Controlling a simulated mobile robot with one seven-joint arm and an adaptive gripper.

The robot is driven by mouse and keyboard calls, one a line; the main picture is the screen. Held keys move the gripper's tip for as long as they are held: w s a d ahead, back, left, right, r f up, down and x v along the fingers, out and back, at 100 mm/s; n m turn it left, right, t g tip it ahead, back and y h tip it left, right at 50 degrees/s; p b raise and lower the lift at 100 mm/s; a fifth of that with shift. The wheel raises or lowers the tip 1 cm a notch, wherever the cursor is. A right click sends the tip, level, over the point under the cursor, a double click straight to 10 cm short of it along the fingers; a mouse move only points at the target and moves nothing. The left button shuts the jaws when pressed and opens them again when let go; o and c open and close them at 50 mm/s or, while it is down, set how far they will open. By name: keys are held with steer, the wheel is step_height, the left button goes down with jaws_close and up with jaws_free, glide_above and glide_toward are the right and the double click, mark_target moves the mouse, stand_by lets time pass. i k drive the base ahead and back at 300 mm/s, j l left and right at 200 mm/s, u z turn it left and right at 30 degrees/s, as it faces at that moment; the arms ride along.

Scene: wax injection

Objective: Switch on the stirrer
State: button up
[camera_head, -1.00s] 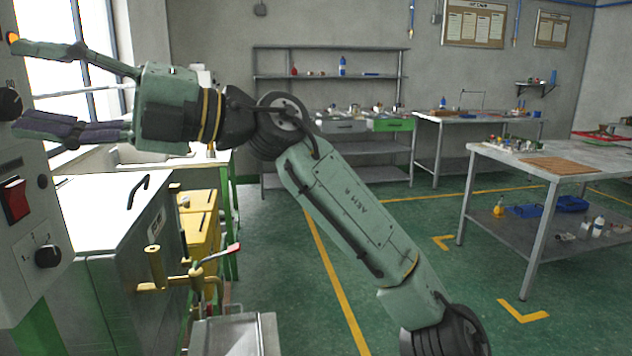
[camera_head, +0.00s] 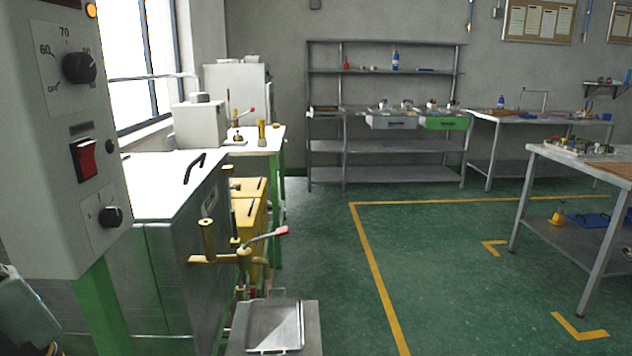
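The grey-white control panel (camera_head: 45,150) stands close at the left of the head view. It carries a large black dial (camera_head: 79,67) with a temperature scale, a red rocker switch (camera_head: 84,160) in a dark frame, and a smaller black knob (camera_head: 111,216) on a pale plate below. A round orange lamp (camera_head: 91,10) at the top edge looks lit. I cannot read which control is marked for the stirrer. My gripper is not in view. A small greenish piece at the lower left corner looks like part of my arm.
A metal-sided cabinet with a white lid (camera_head: 150,180) stands behind the panel. Brass valves (camera_head: 208,240) with a red-tipped lever and a metal tray (camera_head: 275,325) are right of it. Shelves (camera_head: 385,76) and a worktable (camera_head: 575,158) stand farther off. The green floor between is clear.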

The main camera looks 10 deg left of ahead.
mark_target(85, 151)
steer(key=u, duration=1.25)
steer(key=i+l+z, duration=0.2)
steer(key=l+z, duration=0.25)
steer(key=l, duration=0.2)
steer(key=i+l+z, duration=0.2)
steer(key=k+l, duration=0.05)
steer(key=l, duration=0.05)
